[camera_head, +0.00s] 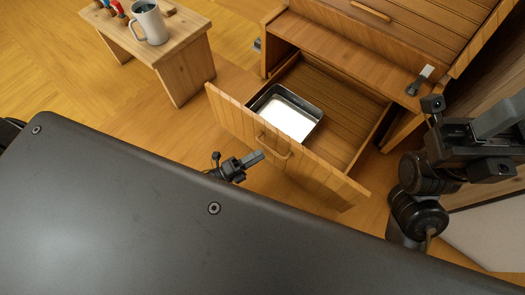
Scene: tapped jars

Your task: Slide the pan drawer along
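The wooden pan drawer (345,124) stands pulled out of the wooden cabinet, with its slatted front panel facing me. A shiny metal pan (286,113) with a pale inside lies in its left part; the rest of the drawer floor that shows is bare. A wooden bar handle (273,145) is on the drawer front. My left gripper (252,158) is just in front of the panel, its tip close to the handle's left end. I cannot tell whether it touches, or whether its fingers are apart. My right gripper (498,120) is at the right edge, away from the drawer.
The cabinet shelf (350,45) is above the drawer, with a small dark fitting (420,80) at its right end. The wooden floor between table and drawer is clear.

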